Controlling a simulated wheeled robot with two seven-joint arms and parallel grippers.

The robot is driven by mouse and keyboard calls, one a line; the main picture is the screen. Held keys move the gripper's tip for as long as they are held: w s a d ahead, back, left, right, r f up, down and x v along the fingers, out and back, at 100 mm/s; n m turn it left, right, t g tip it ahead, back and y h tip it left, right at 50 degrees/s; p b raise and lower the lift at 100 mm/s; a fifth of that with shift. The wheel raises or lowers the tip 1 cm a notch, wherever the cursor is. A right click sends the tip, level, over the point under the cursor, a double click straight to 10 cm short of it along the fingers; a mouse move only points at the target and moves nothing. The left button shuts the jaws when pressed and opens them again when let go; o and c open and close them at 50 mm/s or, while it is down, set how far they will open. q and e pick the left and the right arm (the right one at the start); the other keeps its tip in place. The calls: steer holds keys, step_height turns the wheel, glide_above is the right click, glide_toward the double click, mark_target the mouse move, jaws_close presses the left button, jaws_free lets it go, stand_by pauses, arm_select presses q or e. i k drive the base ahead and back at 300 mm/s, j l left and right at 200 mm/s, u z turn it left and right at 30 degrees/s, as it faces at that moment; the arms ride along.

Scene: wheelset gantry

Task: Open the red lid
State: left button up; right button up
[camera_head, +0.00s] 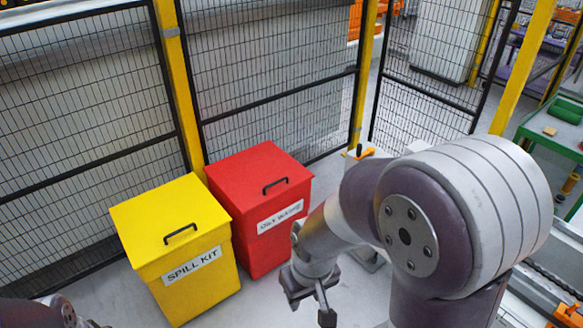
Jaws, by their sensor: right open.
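The red lid (245,168) lies shut on the red bin (262,252), which carries an "OILY WASTE" label. A dark bar handle (275,186) sits on the lid near its front edge. My right gripper (311,302) is open and empty. It appears in front of and below the red bin in the picture, apart from the lid and its handle. Its fingers point down. Part of my left arm (35,314) shows at the bottom left corner. My left gripper is not clearly visible there.
A yellow spill kit bin (200,278) with a shut lid and handle stands just left of the red bin. Mesh fencing with yellow posts (180,80) stands close behind both bins. A green table (548,130) is at the far right. Grey floor is free before the bins.

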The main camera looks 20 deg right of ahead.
mark_target(250, 177)
steer(key=i+z, duration=0.15)
steer(key=z, duration=0.25)
steer(key=i+l+z, duration=0.1)
steer(key=z, duration=0.3)
steer(key=i+z, duration=0.2)
steer(key=z, duration=0.2)
steer(key=i+j+z, duration=0.3)
steer(key=i+j, duration=0.3)
steer(key=i, duration=0.3)
steer(key=i+j+z, duration=0.25)
steer(key=i+j, duration=0.5)
steer(key=i, duration=0.05)
